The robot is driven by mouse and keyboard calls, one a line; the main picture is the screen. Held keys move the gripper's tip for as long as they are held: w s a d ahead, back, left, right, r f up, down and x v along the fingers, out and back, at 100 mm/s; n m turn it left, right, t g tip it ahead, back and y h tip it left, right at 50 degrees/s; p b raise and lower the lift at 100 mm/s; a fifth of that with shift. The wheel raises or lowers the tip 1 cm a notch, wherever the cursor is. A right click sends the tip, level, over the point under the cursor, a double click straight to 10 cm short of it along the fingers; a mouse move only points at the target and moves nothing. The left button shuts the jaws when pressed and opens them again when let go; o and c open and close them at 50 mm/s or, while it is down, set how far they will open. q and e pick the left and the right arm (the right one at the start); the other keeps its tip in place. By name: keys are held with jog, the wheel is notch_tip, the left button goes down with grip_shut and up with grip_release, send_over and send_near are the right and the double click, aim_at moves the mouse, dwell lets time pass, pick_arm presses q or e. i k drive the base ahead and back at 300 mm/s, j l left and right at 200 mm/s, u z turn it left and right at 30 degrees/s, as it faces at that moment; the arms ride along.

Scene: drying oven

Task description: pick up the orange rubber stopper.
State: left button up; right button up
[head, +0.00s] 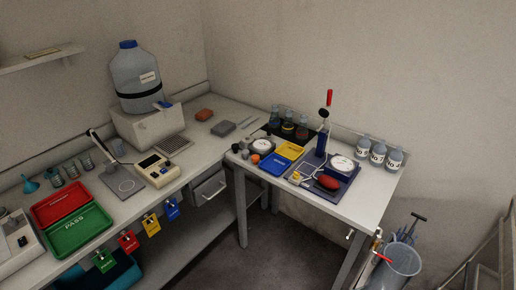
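A small orange object, which looks like the orange rubber stopper (255,159), sits near the front left of the right-hand table (374,197). It stands just left of a blue tray (273,165) and below a round white-topped dish (263,145). It is small in the picture, so its exact shape is hard to tell. Neither of my grippers shows in the head view, so nothing of mine is seen touching it.
A yellow tray (290,150), a dark stand with a red-topped tool (323,132) and a red bulb (328,183) are nearby. Labelled bottles (378,154) stand at the back right. The left bench holds a large jug (136,80) and a green tray (79,232).

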aim_at(255, 158)
jog(key=i+l, duration=0.45)
jog(key=i, duration=0.15)
jog(key=i+l+u, duration=0.25)
jog(key=u, duration=0.25)
jog(key=i+l+u, duration=0.3)
jog(key=u, duration=0.15)
jog(key=l, duration=0.1)
